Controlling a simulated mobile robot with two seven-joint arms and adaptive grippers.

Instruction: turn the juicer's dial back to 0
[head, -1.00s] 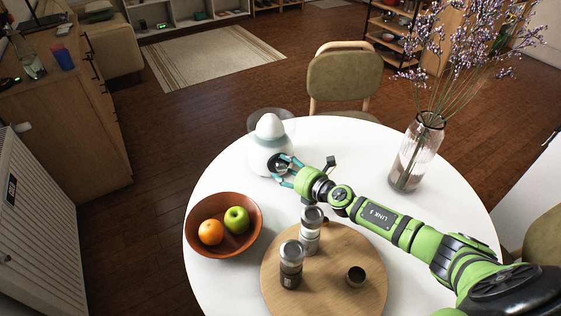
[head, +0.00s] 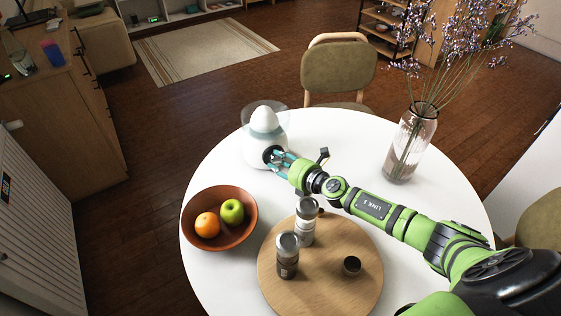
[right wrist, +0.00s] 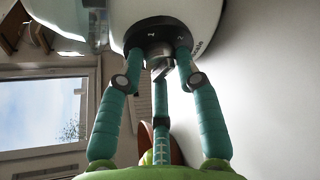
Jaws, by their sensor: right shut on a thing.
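The white juicer (head: 264,120) stands upright at the far left edge of the round table, with a clear bowl around its cone. Its dial (head: 271,156) is on the near side. In the right wrist view the dial's dark ring (right wrist: 155,33) carries the marks 1 and 2, with a metal knob (right wrist: 158,50) in its middle. My right gripper (head: 278,159) has its teal fingers closed around the knob; in the right wrist view the fingertips (right wrist: 160,60) are on both sides of it. I cannot tell which mark the knob points to. My left gripper is not in view.
A brown bowl (head: 217,241) with an orange and a green apple stands at the left. A round wooden board (head: 330,288) carries two grinders and a small cup below my right arm. A glass vase (head: 409,150) with dried flowers stands at the right.

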